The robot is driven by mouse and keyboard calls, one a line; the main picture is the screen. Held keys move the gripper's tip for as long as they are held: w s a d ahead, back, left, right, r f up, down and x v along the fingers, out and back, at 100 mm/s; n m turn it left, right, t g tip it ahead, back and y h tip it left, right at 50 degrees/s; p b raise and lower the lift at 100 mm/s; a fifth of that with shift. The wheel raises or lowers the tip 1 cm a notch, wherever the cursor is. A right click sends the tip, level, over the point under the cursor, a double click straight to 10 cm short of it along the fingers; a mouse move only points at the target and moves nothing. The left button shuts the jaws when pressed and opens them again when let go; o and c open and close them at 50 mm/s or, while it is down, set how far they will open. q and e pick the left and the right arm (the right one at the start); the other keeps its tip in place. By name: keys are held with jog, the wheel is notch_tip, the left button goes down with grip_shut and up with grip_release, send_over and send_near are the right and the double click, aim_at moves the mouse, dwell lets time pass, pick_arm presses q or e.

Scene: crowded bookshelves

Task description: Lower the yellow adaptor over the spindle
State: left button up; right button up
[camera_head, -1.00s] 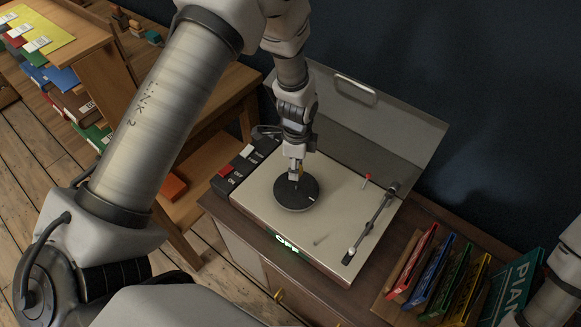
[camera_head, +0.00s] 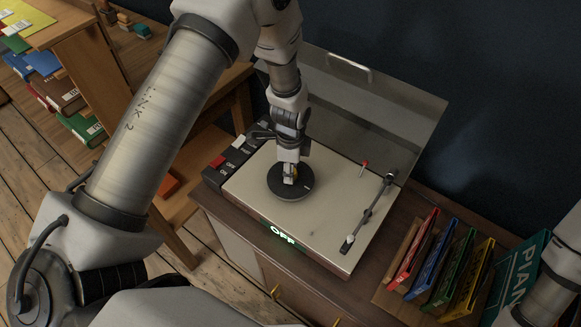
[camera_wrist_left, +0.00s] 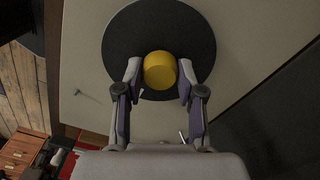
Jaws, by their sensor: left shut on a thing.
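The yellow adaptor (camera_wrist_left: 160,70) is a short cylinder between the fingertips of my left gripper (camera_wrist_left: 160,73) in the left wrist view. My left gripper (camera_head: 290,178) points down over the middle of the dark round platter (camera_head: 287,192), shut on the adaptor. The platter (camera_wrist_left: 120,40) lies behind the adaptor in the wrist view. The spindle is hidden by the adaptor and fingers, so I cannot tell whether they touch. My right gripper is out of view.
The cream record player deck (camera_head: 325,215) has a tonearm (camera_head: 370,212) at its right, a raised clear lid (camera_head: 370,110) behind, and switches (camera_head: 232,155) at its left. Several colourful record sleeves (camera_head: 440,265) stand in a rack to the right. A green OFF display (camera_head: 282,234) glows in front.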

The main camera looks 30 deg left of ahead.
pick_arm(q)
jog(key=shift+s+d+r, duration=0.1)
jog(key=o, duration=0.8)
jog(key=shift+o, duration=0.2)
notch_tip(320, 180, up, 12)
